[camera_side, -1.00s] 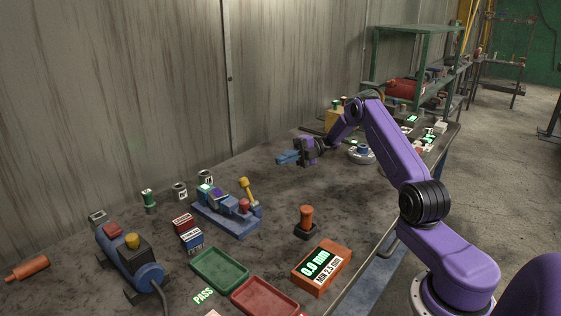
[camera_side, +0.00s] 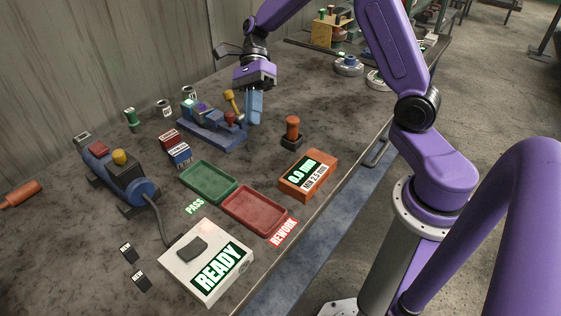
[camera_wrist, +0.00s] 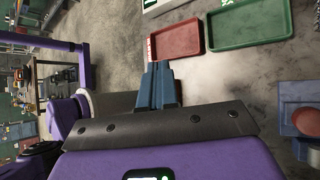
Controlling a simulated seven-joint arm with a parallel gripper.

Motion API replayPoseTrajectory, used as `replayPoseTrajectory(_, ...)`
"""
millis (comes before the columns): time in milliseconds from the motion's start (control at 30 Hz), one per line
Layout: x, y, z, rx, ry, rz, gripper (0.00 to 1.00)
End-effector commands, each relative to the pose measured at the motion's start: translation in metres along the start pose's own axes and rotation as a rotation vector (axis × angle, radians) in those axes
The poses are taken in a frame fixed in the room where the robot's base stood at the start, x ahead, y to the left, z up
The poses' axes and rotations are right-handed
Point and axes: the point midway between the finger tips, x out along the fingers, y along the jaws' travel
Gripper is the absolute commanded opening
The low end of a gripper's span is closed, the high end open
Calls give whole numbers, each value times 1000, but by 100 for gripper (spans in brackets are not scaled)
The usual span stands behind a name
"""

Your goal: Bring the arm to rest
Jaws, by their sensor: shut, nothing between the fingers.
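My gripper (camera_side: 253,118) is purple with blue fingers. It points down over the table, beside the right end of the blue fixture (camera_side: 212,137) in the side view. I cannot tell its exact height there. Its fingers are pressed together and hold nothing. In the wrist view, the closed fingers of my gripper (camera_wrist: 159,68) show at the centre. The red tray (camera_wrist: 178,40) and the green tray (camera_wrist: 250,24) lie beyond them, both empty.
An orange gauge block (camera_side: 308,175) reads 0.0 mm. An orange-handled stamp (camera_side: 292,130) stands near the fixture. A blue bench polisher (camera_side: 122,175) stands left, a white READY box (camera_side: 207,262) in front. The green tray (camera_side: 208,181) and red tray (camera_side: 255,209) lie between.

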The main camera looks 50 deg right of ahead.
Motion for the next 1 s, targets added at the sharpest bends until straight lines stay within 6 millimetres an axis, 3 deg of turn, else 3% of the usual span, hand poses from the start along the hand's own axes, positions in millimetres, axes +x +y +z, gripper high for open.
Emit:
replayPoseTrajectory(33,11,18,4,-123,68,9,0)
replayPoseTrajectory(200,42,69,2,-569,286,65,0)
replayPoseTrajectory(500,74,147,-23,-1408,610,260,0)
replayPoseTrajectory(800,85,198,-59,-2222,844,547,0)
replayPoseTrajectory(1000,88,210,-70,-2515,911,676,0)
